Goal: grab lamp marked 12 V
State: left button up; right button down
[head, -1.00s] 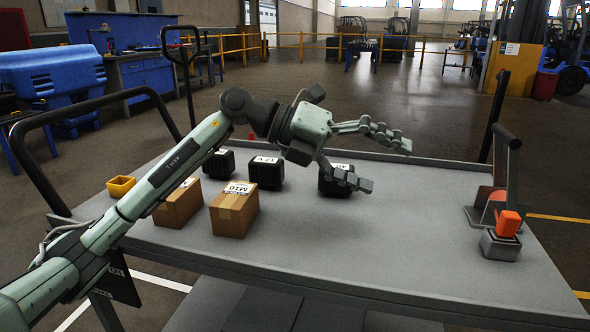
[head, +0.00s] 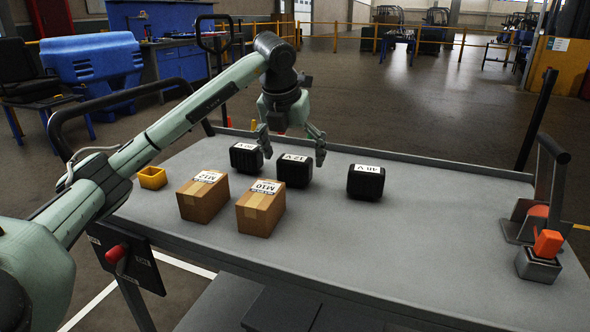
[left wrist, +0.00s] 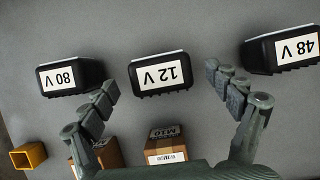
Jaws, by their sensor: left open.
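The lamp marked 12 V (head: 294,175) is a black ribbed block with a white label, standing on the grey table (head: 420,230). It also shows in the left wrist view (left wrist: 161,74), upper middle, between two similar blocks. My left gripper (head: 292,152) is open and points down over the 12 V block, one finger toward each side. In the left wrist view the open fingers (left wrist: 161,80) flank the block with gaps, and nothing is held. How far the fingertips are above the table is hard to tell. My right gripper is not in view.
The 80 V block (head: 246,158) stands close on the left, near one finger; the 48 V block (head: 366,184) stands right. Cartons M12 (head: 203,202) and M10 (head: 260,212) are in front. A yellow bin (head: 152,177) is at left, an orange-topped fixture (head: 540,260) at right.

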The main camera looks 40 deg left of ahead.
pick_arm(q)
jog(key=shift+x, duration=1.15)
jog(key=c, duration=1.5)
jog(key=shift+o, duration=0.2)
jog(key=shift+r, duration=0.1)
